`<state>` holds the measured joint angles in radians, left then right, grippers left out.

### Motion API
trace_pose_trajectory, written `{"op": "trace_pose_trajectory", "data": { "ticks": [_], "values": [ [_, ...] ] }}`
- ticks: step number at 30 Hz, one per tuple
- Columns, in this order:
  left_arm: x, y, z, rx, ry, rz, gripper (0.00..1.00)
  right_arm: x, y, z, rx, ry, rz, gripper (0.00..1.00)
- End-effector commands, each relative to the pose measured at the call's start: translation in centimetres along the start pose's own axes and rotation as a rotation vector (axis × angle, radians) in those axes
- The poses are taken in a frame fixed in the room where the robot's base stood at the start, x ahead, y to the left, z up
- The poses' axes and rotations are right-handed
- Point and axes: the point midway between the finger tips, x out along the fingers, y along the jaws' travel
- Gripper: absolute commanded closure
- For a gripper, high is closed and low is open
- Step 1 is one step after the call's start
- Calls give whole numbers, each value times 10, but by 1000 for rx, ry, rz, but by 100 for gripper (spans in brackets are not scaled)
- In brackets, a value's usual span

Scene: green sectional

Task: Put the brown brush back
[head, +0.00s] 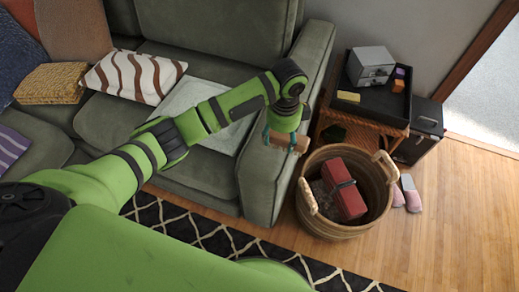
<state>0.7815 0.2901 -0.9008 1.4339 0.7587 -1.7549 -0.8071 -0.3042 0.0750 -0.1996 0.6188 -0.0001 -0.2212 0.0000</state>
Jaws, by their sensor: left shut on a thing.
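My left gripper (284,136) is shut on a small brown piece, which I take to be the brown brush (301,145). The gripper points down and holds the brush near the front of the sofa's right armrest, at the upper left of the wicker basket. The fingers hide part of the brush. I cannot tell its exact height above what lies below. My right gripper is not in view.
The open wicker basket (327,230) holds a red case (342,188). Behind it, a black tray (377,105) on a rattan table carries a grey box (371,65) and small blocks. Pink slippers (411,193) lie right of the basket. The green sofa (262,190) stands left.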

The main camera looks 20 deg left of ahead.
Motion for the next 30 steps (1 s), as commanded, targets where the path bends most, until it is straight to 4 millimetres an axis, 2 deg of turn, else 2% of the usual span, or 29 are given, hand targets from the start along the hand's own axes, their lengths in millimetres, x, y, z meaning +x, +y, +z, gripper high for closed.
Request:
{"op": "trace_pose_trajectory", "data": {
  "ticks": [1,3,9,13,18,21,30],
  "values": [
    [6,4,14,-3,-2,2,69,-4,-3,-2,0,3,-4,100],
    [15,8,28,-4,-2,2,69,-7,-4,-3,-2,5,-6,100],
    [32,16,54,-2,2,-1,69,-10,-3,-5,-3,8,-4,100],
    [40,17,58,-1,2,-1,69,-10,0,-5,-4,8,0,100],
    [66,18,58,-1,1,2,69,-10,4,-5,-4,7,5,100],
    [74,17,58,-2,1,-1,69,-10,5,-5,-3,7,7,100],
    [77,16,58,-1,1,-3,69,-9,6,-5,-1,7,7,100]
  ]
}}
